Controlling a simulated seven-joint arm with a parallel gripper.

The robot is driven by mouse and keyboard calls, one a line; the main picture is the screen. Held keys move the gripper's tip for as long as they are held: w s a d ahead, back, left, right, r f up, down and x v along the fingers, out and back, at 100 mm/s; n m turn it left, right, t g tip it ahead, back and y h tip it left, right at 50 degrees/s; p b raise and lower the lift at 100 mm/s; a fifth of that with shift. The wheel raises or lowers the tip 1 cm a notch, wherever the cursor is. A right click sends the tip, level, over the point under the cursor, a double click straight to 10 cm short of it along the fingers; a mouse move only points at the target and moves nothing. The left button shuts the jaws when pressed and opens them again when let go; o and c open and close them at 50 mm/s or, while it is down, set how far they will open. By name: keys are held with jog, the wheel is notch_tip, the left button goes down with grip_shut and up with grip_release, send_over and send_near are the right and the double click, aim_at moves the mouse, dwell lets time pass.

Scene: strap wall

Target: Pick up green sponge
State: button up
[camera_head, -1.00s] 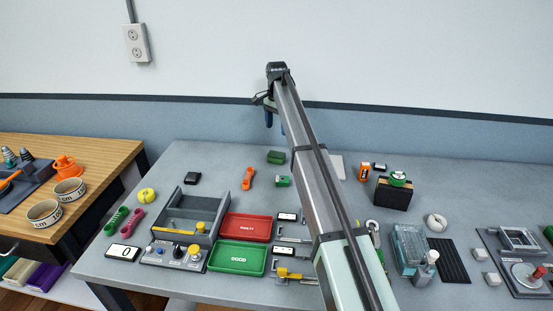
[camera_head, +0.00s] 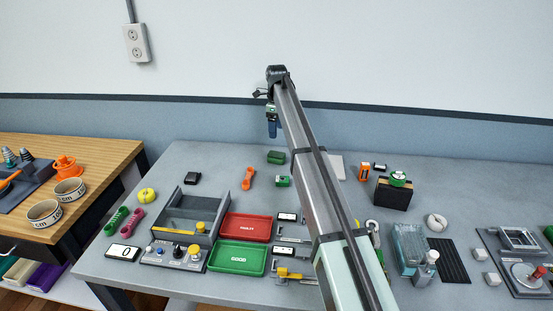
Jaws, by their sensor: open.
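A small dark green block (camera_head: 276,157), which looks like the green sponge, lies on the grey table near its back edge. A second, smaller green item with a pale part (camera_head: 283,181) lies just in front of it. My gripper (camera_head: 272,130) is open and empty, pointing down in the air above and behind the green block in the picture. Its fingers are seen nearly edge-on, so the gap between them is hidden. Nothing touches the green block.
An orange tool (camera_head: 248,178) lies left of the green items. A red tray (camera_head: 246,238) and a green tray (camera_head: 238,271) sit in front, beside a grey bin (camera_head: 178,220). A black box (camera_head: 393,194) stands to the right. My arm covers part of the table.

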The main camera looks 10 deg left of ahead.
aim_at(276, 154)
notch_tip(276, 154, down, 13)
jog(key=shift+s+r, duration=0.1)
jog(key=shift+r, duration=0.05)
dwell(0.5)
jog(key=shift+c, duration=0.2)
jog(key=c, duration=1)
jog(key=shift+r, duration=0.15)
